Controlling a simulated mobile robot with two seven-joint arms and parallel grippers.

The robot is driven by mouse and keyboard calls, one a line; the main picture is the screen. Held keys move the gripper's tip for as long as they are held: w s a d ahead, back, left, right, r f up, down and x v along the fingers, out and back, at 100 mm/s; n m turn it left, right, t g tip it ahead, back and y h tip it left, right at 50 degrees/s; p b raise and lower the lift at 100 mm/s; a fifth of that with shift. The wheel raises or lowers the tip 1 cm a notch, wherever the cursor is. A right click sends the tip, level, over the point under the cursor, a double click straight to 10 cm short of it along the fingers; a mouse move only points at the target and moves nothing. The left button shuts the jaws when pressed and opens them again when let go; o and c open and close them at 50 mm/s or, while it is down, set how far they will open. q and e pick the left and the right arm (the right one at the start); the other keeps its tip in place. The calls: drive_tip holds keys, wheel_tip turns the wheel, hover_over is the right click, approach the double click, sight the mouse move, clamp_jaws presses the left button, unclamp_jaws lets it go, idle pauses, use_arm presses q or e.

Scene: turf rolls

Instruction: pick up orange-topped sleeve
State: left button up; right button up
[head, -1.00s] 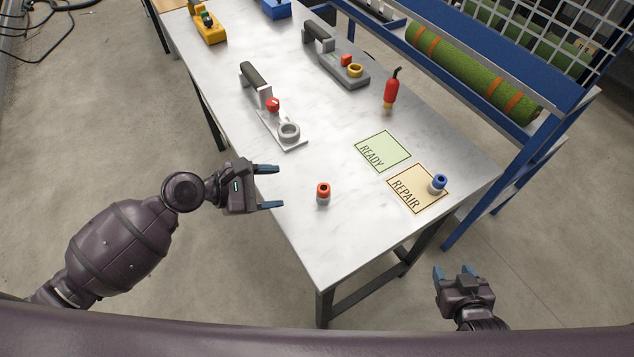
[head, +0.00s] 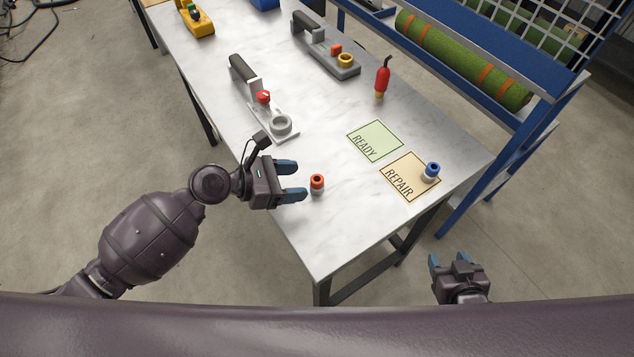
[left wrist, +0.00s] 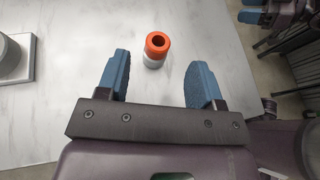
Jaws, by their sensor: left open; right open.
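The orange-topped sleeve (head: 317,184) stands upright on the marble-patterned table (head: 335,232), near its front left edge. It has a light grey lower body and a round hole in its top. My left gripper (head: 295,180) is open and empty just to the left of the sleeve, fingers pointing at it. In the left wrist view the orange-topped sleeve (left wrist: 156,48) stands just beyond and between the two blue fingertips (left wrist: 160,75), apart from both. My right gripper (head: 453,259) is open and empty, off the table's right side.
A blue-topped sleeve (head: 432,172) stands on the REPAIR card (head: 400,187); the READY card (head: 375,141) is empty. A grey tool with a red knob (head: 264,97) lies behind my left gripper. A red bottle (head: 382,77) and another grey tool (head: 340,66) stand further back.

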sight(316, 179)
use_arm(q)
drive_tip(key=x, duration=0.5)
drive_tip(key=shift+w+r, duration=0.1)
drive_tip(key=shift+w, duration=0.05)
drive_tip(key=shift+r, duration=0.1)
drive_tip(key=c, duration=1)
